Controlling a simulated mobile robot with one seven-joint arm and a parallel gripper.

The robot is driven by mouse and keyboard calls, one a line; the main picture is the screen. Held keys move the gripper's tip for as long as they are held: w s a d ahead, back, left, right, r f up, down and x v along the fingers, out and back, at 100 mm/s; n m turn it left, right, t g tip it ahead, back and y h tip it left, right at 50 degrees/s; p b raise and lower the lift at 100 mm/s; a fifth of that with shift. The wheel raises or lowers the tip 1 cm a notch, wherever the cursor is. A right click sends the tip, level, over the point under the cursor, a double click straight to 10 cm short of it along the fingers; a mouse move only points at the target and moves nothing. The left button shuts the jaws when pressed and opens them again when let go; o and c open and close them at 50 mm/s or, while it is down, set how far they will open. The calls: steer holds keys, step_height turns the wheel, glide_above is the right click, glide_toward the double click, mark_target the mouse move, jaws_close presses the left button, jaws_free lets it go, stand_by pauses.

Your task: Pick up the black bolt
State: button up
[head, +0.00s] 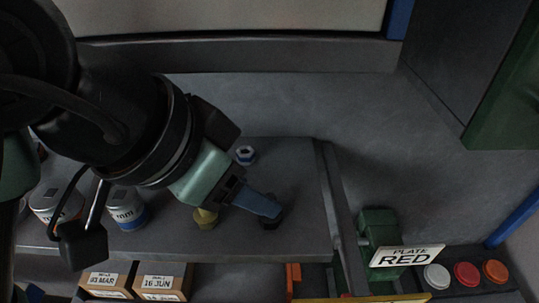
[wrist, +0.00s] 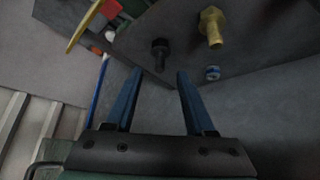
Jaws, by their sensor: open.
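The black bolt (wrist: 159,52) stands on the grey shelf in the wrist view, just beyond the fingertips and in line with the gap between them. In the head view the black bolt (head: 270,223) shows only in part, as a blue finger hides some of it. My gripper (wrist: 159,74) is open, with its two blue fingers apart and nothing between them. In the head view my gripper (head: 268,207) reaches down to the right over the shelf, near the bolt. I cannot tell whether a finger touches it.
A yellow bolt (head: 205,218) stands left of the black one, and a blue-and-white nut (head: 246,154) lies behind. Labelled cans (head: 127,212) stand left on the shelf (head: 298,165).

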mark_target(266, 217)
steer(key=b+x, duration=0.4)
steer(key=x, duration=0.1)
steer(key=shift+f, duration=0.1)
jaws_close()
stand_by(0.3)
